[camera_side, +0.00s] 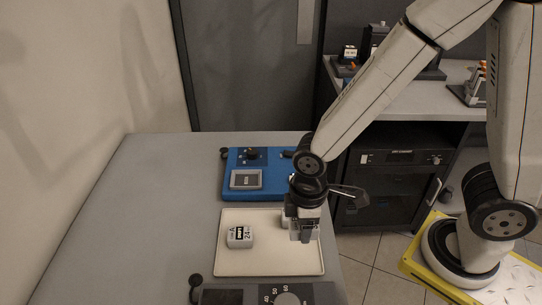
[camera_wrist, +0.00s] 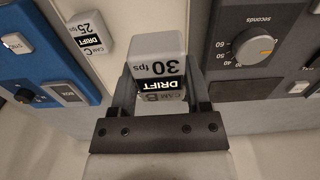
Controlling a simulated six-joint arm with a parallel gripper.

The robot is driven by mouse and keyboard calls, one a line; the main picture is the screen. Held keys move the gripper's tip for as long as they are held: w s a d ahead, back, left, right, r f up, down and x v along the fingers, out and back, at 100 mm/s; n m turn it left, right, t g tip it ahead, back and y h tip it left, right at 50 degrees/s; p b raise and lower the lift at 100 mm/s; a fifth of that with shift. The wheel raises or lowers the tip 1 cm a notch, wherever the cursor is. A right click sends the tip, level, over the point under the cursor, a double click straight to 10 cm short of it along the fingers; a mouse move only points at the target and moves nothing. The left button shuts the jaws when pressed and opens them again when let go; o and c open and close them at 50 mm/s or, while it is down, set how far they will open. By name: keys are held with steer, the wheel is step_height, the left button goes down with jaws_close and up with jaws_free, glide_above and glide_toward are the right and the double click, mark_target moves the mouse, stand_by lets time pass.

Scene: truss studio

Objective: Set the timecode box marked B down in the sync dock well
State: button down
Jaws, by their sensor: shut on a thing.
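My gripper (camera_side: 304,232) hangs over the right side of the cream tray. In the wrist view my gripper (camera_wrist: 161,100) is shut on a pale grey box (camera_wrist: 158,52) labelled CAM B, DRIFT and 30 fps. Its lettering appears upside down there. The blue unit (camera_side: 270,178) lies beyond the tray, and its edge shows at the left of the wrist view (camera_wrist: 35,63). A framed grey square (camera_side: 246,179) is on its near left part. It looks empty, but its depth is unclear. In the side view the gripper mostly hides the held box.
Box C (camera_wrist: 88,33), marked 25 fps, shows in the wrist view. A grey timer unit (camera_wrist: 262,65) with a seconds dial lies at the near end. Bare grey table (camera_side: 130,225) is to the left.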

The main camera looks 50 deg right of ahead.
steer(key=w+d, duration=0.1)
steer(key=w, duration=1.3)
glide_toward(247, 180)
steer(key=shift+f, duration=0.2)
steer(key=shift+a+f, duration=0.1)
steer(key=shift+f, duration=2.6)
steer(key=shift+f, duration=0.45)
steer(key=shift+c, duration=1.6)
jaws_free()
steer(key=shift+r, duration=0.1)
